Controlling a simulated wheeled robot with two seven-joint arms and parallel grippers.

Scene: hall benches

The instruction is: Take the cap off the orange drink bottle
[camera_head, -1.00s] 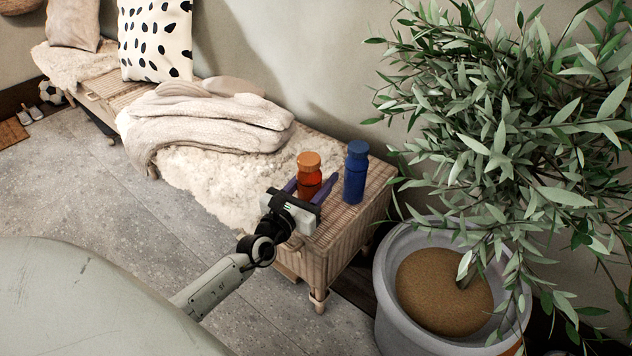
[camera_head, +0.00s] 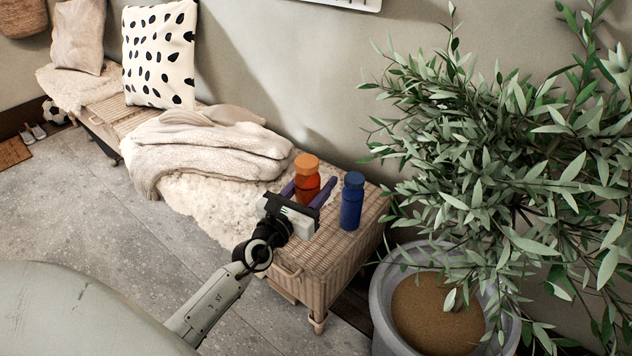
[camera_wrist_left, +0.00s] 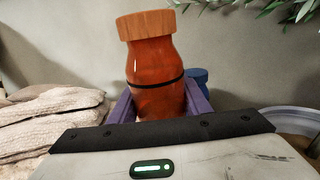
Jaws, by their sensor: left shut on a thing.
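The orange drink bottle (camera_head: 307,186) has a lighter orange cap (camera_head: 306,161), which sits on its top. My left gripper (camera_head: 308,192) is shut on the bottle's body, with a purple finger on each side, and holds it above the right end of the bench. In the left wrist view the bottle (camera_wrist_left: 155,75) stands between the fingers, leaning slightly, with a dark band around it and the cap (camera_wrist_left: 146,24) clear above. The bottle's lower end is hidden behind the gripper body. My right gripper is not in view.
A blue bottle (camera_head: 352,203) stands on the wicker bench (camera_head: 335,255) just right of the held bottle. A fleece and a knitted blanket (camera_head: 215,150) cover the bench to the left. A large potted plant (camera_head: 500,180) crowds the right side.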

